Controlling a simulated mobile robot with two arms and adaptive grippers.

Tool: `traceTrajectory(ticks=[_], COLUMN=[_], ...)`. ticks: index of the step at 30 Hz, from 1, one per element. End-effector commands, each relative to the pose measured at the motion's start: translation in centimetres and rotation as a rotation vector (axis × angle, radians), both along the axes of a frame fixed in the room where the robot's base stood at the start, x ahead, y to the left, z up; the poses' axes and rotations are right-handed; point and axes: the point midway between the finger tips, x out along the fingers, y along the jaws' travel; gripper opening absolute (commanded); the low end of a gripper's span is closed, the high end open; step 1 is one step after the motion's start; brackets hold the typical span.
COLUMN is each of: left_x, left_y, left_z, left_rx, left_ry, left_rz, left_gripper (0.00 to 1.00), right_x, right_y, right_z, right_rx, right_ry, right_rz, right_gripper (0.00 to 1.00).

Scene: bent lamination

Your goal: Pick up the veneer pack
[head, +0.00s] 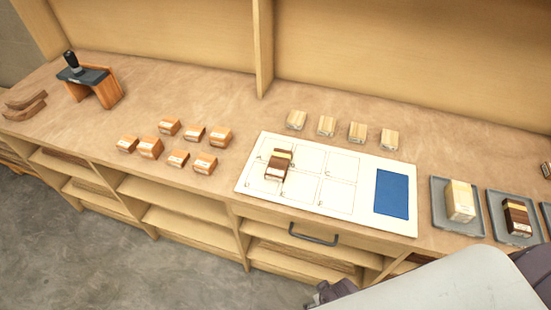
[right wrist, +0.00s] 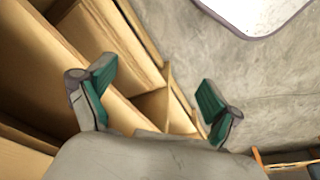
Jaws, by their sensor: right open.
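Several small block-like packs lie on the workbench; the frames do not show which one is the veneer pack. A pale pack (head: 460,200) and a dark brown pack (head: 517,218) each sit in a grey tray at the right. Orange-brown packs (head: 150,147) stand left of the board, and pale packs (head: 327,125) behind it. My right gripper (right wrist: 157,90) is open and empty, away from the packs, in front of the shelves. My left gripper is out of view.
The board carries a blue rectangle (head: 392,194). A grey tray (head: 443,228) stands right of it. A dark-handled tool on a wooden form (head: 90,80) and curved wooden pieces (head: 25,107) are at the far left. A drawer handle (head: 314,236) juts out below the bench edge.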

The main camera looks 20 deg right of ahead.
Motion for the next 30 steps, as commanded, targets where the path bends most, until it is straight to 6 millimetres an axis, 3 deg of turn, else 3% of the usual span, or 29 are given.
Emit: traceTrajectory(ticks=[1,3,11,15,21,30], left_x=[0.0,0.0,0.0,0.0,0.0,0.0], left_y=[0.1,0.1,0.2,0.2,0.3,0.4], left_z=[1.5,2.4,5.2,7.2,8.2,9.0], left_rx=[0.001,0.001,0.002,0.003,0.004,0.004], left_ry=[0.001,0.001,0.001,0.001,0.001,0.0], left_rz=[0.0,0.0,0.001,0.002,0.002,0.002], left_gripper=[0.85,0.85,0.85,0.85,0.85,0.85], right_x=[1.0,1.8,4.1,5.6,8.0,13.6], right_y=[0.1,0.3,0.6,0.7,0.9,2.5], right_z=[3.4,6.7,17.3,23.4,26.4,27.4], right_rx=[-0.001,-0.003,-0.046,-0.128,-0.309,-0.662], right_ry=[-0.015,-0.026,-0.065,-0.094,-0.099,-0.047], right_rz=[0.003,0.009,0.082,0.202,0.454,0.944], right_gripper=[0.91,0.91,0.91,0.91,0.91,0.91])
